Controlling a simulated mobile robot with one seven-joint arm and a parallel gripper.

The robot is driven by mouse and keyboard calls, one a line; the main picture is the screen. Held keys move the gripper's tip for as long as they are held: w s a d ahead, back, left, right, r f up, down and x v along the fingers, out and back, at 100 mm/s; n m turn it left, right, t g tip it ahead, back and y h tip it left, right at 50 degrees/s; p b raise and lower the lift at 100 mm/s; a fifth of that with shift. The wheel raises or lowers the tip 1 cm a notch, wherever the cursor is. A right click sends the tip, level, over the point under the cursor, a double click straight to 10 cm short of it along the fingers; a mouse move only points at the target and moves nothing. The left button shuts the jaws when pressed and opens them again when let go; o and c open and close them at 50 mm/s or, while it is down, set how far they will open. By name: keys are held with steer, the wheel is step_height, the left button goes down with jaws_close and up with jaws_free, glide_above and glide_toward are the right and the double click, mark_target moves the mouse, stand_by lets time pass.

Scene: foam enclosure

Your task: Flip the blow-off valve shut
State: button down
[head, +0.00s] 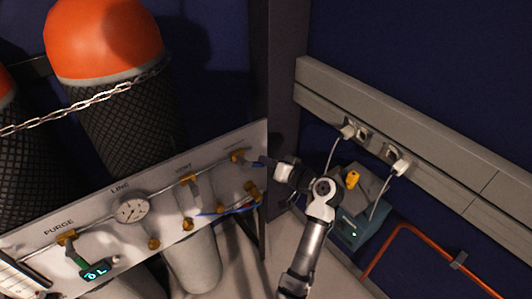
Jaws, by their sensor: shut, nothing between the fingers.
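A grey panel (110,215) carries a row of brass valves, with readable labels PURGE, LINE and VENT. The rightmost upper valve (238,156) sits under a label too small to read; it may be the blow-off valve. A dark bar extends right from it toward my gripper (264,163), and I cannot tell whether this is its lever or my fingers. My gripper is shut and empty, close beside this valve on its right. Whether they touch is unclear. The vent valve (189,180) has a lever hanging down. The purge valve (67,237) has a green lever angled down.
A round gauge (132,208) and a lit display (96,272) are on the panel. Orange-topped cylinders (105,45) stand behind a chain (90,101). Right are a wall trunking (430,135) with plugs, a teal box (348,229) and an orange pipe (425,241). A blue cable (228,209) crosses below the valves.

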steer(key=f+m, duration=0.1)
steer(key=f+m+y, duration=0.1)
steer(key=m, duration=0.1)
steer(key=shift+s+a, duration=0.2)
steer(key=shift+a, duration=0.1)
steer(key=m, duration=0.1)
steer(key=s+a+f+m+y, duration=0.1)
steer(key=m, duration=0.1)
steer(key=a+f+m, duration=0.1)
steer(key=m, duration=0.1)
steer(key=shift+s+f, duration=0.25)
steer(key=shift+s+a, duration=0.1)
steer(key=shift+a, duration=0.05)
stand_by(0.5)
